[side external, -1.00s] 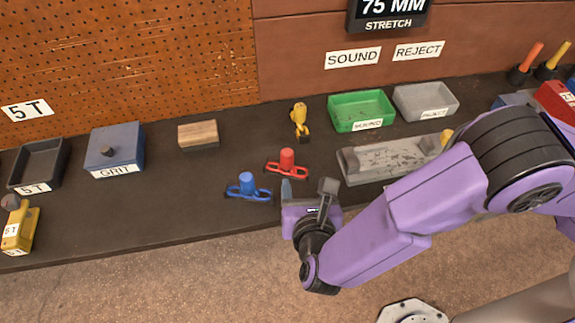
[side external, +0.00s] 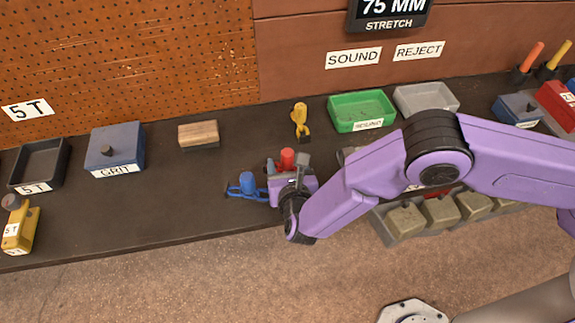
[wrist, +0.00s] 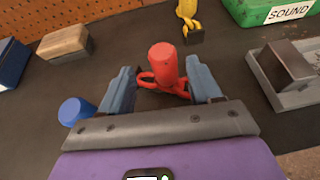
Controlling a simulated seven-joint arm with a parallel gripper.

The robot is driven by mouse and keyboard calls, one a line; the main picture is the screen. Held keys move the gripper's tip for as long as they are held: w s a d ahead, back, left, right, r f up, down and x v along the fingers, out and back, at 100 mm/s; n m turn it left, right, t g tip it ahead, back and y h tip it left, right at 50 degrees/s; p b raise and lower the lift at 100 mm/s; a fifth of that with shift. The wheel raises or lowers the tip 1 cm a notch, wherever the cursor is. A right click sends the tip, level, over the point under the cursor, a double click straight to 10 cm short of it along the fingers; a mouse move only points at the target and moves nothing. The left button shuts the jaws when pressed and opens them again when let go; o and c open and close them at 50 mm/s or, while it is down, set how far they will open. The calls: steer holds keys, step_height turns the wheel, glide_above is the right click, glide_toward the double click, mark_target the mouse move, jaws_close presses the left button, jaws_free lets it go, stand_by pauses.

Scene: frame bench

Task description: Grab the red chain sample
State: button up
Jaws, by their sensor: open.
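The red chain sample (wrist: 163,62) has an upright red cylinder with loops at its base. It stands on the dark bench. In the wrist view my gripper (wrist: 162,84) is open, with one blue-grey finger on each side of the sample. I cannot tell whether the fingers touch it. In the side view the red cylinder (side external: 287,158) shows just behind my gripper (side external: 281,170), and its loops are mostly hidden by it. The blue chain sample (side external: 247,183) stands close by on the left; its cylinder also shows in the wrist view (wrist: 76,111), outside the left finger.
A yellow hook piece (side external: 299,118) stands behind. A green SOUND tray (side external: 361,126) and a grey tray (side external: 426,98) are at the back right. A wood-topped block (side external: 198,133) and a GRIT box (side external: 114,150) are to the left. A grey fixture (wrist: 290,70) lies right of the gripper.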

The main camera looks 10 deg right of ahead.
mark_target(286, 153)
steer(key=shift+d+x, duration=0.15)
steer(key=shift+x, duration=1.2)
steer(key=shift+d+x, duration=0.15)
steer(key=shift+x, duration=1.2)
steer(key=shift+r, duration=0.15)
jaws_close()
steer(key=shift+r, duration=0.15)
